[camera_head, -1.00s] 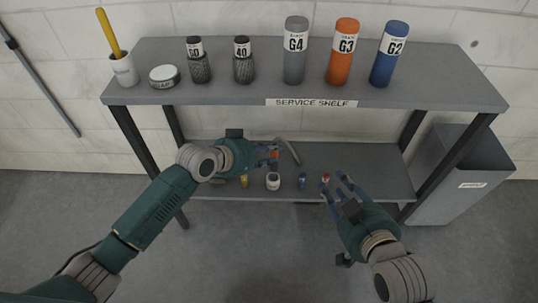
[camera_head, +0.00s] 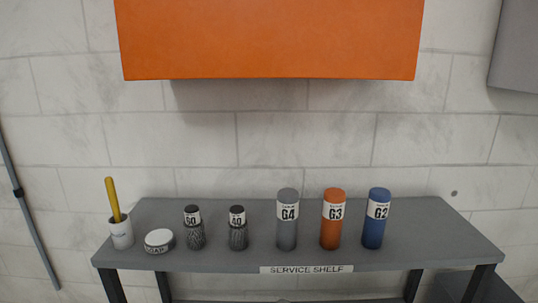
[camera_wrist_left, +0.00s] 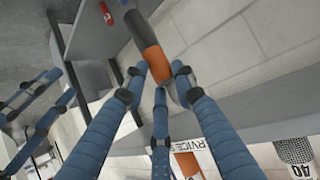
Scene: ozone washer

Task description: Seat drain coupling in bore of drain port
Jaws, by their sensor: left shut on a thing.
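In the left wrist view my left gripper (camera_wrist_left: 158,78) has its blue fingers closed around a slim part with an orange band and dark grey body, which I take as the drain coupling (camera_wrist_left: 156,62). The fingertips hide some of it. In the head view neither gripper shows. Blue fingers at the left of the wrist view look like my right gripper (camera_wrist_left: 42,98); whether they are open or shut is unclear. A large orange cabinet (camera_head: 270,38) hangs on the wall above the shelf in the head view. No drain port or bore can be made out.
The service shelf (camera_head: 200,262) carries a cup with a yellow stick (camera_head: 121,233), a round tin (camera_head: 159,241), two dark jars (camera_head: 194,230) and grey, orange and blue cylinders (camera_head: 330,220). Bare wall lies between shelf and cabinet. A grey box edge (camera_head: 515,50) is at upper right.

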